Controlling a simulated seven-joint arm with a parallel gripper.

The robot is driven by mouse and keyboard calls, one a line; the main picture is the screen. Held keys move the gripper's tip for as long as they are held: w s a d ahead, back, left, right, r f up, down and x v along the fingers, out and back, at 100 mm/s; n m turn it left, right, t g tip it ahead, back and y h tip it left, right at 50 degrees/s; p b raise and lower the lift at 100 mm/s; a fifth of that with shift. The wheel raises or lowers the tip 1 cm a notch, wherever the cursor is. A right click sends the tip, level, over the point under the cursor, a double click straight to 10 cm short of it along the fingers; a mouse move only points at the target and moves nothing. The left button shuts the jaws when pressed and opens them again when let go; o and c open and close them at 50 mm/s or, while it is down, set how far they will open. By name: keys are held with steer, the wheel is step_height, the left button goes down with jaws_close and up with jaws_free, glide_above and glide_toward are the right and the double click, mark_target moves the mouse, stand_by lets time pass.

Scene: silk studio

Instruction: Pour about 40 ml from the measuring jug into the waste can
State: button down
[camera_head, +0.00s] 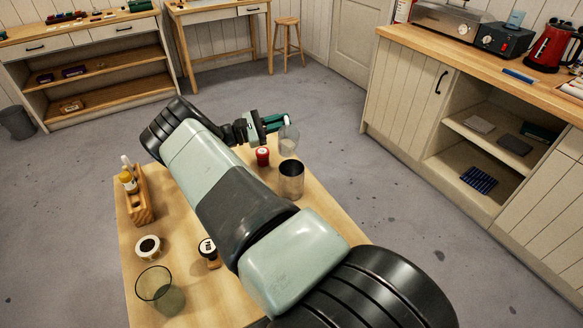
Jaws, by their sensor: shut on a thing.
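A clear vessel, which looks like the measuring jug (288,140), is at the far right edge of the small wooden table. My gripper (277,122), with green fingers, is shut on its upper part. The jug looks roughly upright; any liquid in it and any gap beneath it cannot be made out. A grey metal can with an open top, which looks like the waste can (291,183), stands on the table nearer the camera than the jug. The jug is apart from the can and not over its mouth. The can's inside is mostly dark.
A small red-topped jar (262,156) stands left of the jug. At the left are a wooden rack (144,205) with bottles, a white round container (148,248), a dark-topped item (207,248) and a greenish glass (158,293). My arm crosses above the table, hiding its middle.

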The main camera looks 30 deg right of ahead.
mark_target(283, 127)
steer(key=s+r+m, duration=0.1)
steer(key=m, duration=0.1)
steer(key=s+a+r+m, duration=0.1)
steer(key=r, duration=0.1)
steer(key=shift+s+a+r+m+g, duration=0.1)
steer(key=shift+s+m+g, duration=0.25)
steer(key=shift+m+g, duration=0.05)
steer(key=shift+s+a+f+m+g+h, duration=0.1)
steer(key=shift+s+m+g+h, duration=0.2)
steer(key=shift+m, duration=0.55)
steer(key=shift+s+a+f+m+g, duration=0.1)
steer(key=shift+s+m, duration=0.3)
steer(key=shift+m, duration=0.45)
steer(key=shift+s+m, duration=0.15)
steer(key=shift+m, duration=0.15)
steer(key=shift+s+a+r+m, duration=0.2)
steer(key=shift+s+r+m, duration=0.1)
steer(key=shift+m, duration=0.3)
steer(key=shift+s+a+r+m+g, duration=0.1)
steer(key=shift+s+r+m+g, duration=0.15)
steer(key=shift+m+g, duration=0.15)
steer(key=shift+w+d+r+m, duration=0.1)
steer(key=shift+w+d+m, duration=0.15)
steer(key=shift+d+m, duration=0.1)
steer(key=shift+w+d+r, duration=0.1)
steer(key=shift+w+d, duration=0.1)
steer(key=shift+w, duration=0.4)
steer(key=shift+r+m+g, duration=0.2)
steer(key=shift+m+g, duration=0.1)
steer(key=shift+m, duration=0.35)
